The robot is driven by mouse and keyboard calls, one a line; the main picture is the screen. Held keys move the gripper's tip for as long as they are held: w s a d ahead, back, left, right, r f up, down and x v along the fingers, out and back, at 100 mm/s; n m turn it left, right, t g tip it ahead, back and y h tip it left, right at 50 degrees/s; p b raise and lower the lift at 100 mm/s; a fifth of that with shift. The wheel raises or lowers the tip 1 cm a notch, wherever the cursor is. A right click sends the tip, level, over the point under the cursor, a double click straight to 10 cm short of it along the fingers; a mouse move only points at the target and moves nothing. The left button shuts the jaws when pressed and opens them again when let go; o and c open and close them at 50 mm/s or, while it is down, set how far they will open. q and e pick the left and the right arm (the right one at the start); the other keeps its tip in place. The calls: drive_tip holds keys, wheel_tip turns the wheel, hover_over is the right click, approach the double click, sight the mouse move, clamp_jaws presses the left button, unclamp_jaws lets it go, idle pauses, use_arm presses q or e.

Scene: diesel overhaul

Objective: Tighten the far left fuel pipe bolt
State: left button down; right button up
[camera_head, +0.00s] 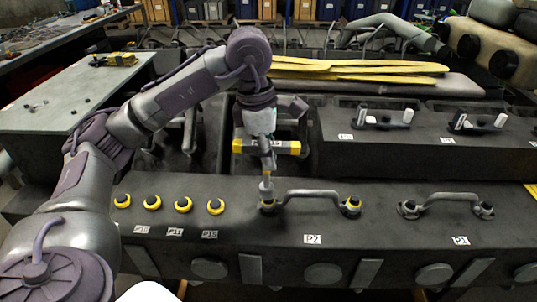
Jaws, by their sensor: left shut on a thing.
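My left gripper (262,130) reaches down over the middle of the engine and is shut on a yellow-and-black tool (295,148). A thin grey shaft (266,186) stands upright below the gripper, its lower end at the left bolt (267,206) of the fuel pipe (310,193) above the P2 label. The shaft partly hides that bolt, and I cannot tell whether it is fully seated. The pipe's right bolt (350,206) has a yellow ring. A second fuel pipe (447,196) sits above the P1 label. My right gripper is not in view.
Several yellow-ringed fittings (183,205) stand on the block to the left. A grey bench (65,100) with a yellow tool (113,60) is at the left. A raised dark housing (400,150) lies behind the pipes, with long yellow parts (350,68) farther back.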

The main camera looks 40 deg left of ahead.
use_arm(q)
drive_tip(key=n, duration=0.5)
drive_tip(key=shift+y, duration=0.3)
drive_tip(key=n, duration=0.4)
drive_tip(key=shift+n+t+y+p, duration=0.3)
drive_tip(key=shift+n+t, duration=0.1)
drive_tip(key=n+y, duration=0.1)
drive_tip(key=n, duration=0.4)
drive_tip(key=shift+w+a+n+p, duration=0.1)
drive_tip(key=shift+n+p, duration=0.3)
drive_tip(key=shift+r+n+p, duration=0.15)
drive_tip(key=shift+n+p, duration=0.15)
drive_tip(key=shift+n, duration=1)
drive_tip(key=shift+w, duration=0.15)
drive_tip(key=shift+f, duration=0.2)
